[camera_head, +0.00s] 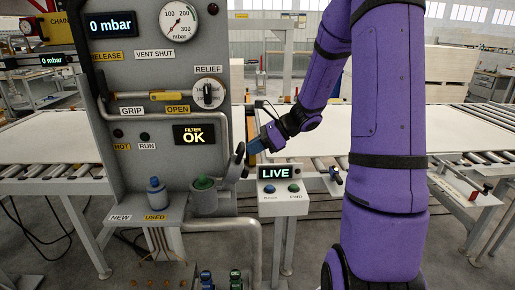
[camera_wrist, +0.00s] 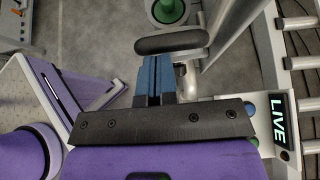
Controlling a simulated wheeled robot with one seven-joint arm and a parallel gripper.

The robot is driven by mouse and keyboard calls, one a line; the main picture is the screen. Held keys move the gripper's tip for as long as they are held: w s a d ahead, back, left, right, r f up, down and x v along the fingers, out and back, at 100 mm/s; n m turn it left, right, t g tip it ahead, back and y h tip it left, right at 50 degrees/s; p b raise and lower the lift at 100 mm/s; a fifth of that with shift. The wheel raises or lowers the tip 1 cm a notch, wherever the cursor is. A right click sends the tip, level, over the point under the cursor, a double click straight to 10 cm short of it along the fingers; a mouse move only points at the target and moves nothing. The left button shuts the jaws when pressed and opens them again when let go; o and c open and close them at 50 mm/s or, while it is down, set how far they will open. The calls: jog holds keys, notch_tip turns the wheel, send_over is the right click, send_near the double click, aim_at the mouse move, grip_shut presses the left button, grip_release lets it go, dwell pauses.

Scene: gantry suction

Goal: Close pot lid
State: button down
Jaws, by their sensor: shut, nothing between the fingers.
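The pot (camera_head: 209,203) is a grey cup on the panel's shelf, with a green piece (camera_head: 204,183) inside. In the wrist view the pot (camera_wrist: 151,14) is at the top, with the green piece (camera_wrist: 168,10) showing. Its lid (camera_head: 237,161) stands open, nearly upright, at the pot's right side. In the wrist view the lid (camera_wrist: 172,43) is a dark slab seen nearly edge-on. My gripper (camera_head: 249,147) is shut and empty, to the right of the lid. In the wrist view its blue fingertips (camera_wrist: 155,60) reach the lid's near edge; I cannot tell whether they touch.
A box with a LIVE display (camera_head: 275,173) and two buttons stands just right of the pot, below my gripper. A blue-topped canister (camera_head: 155,192) sits left of the pot. The grey panel (camera_head: 150,80) with gauges rises behind. Roller conveyors (camera_head: 470,155) run on both sides.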

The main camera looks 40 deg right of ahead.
jog(key=w+a+r+g+h, duration=0.2)
jog(key=w+a+r+h, duration=0.1)
jog(key=w+a, duration=0.4)
jog(key=shift+a+r+g+h, duration=0.3)
jog(key=shift+a+h, duration=0.1)
jog(key=shift+a, duration=1.3)
